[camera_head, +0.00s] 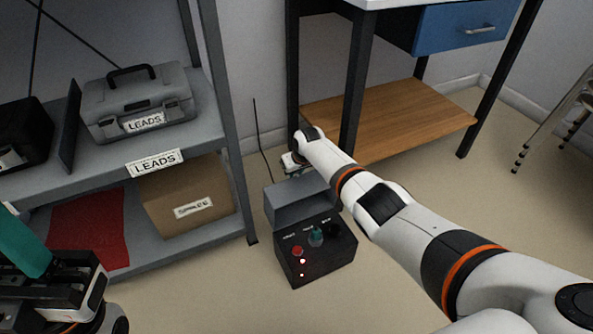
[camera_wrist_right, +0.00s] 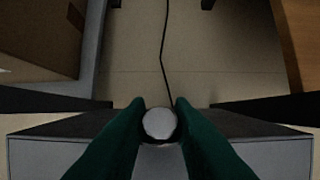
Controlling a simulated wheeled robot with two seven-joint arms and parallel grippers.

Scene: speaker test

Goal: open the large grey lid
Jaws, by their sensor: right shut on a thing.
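The large grey lid (camera_head: 296,208) is on a dark control box (camera_head: 318,265) on the floor. It rises at the back of the box, above the uncovered button panel; its exact angle is hard to tell. My right gripper (camera_head: 293,170) is at the lid's far upper edge, partly hidden by its own wrist. In the right wrist view, its two green fingers are shut on a round pale knob (camera_wrist_right: 159,123), with the grey lid (camera_wrist_right: 40,155) spreading to both sides. My left gripper (camera_head: 28,245) is at the lower left, away from the box; only one teal finger shows clearly.
The panel carries a red button (camera_head: 297,251), a teal knob (camera_head: 316,236) and a black knob. A grey shelf (camera_head: 230,140) with a toolbox (camera_head: 140,100) and carton (camera_head: 190,190) stands left. A workbench with a wooden lower shelf (camera_head: 400,118) stands behind. A thin cable lies behind the box.

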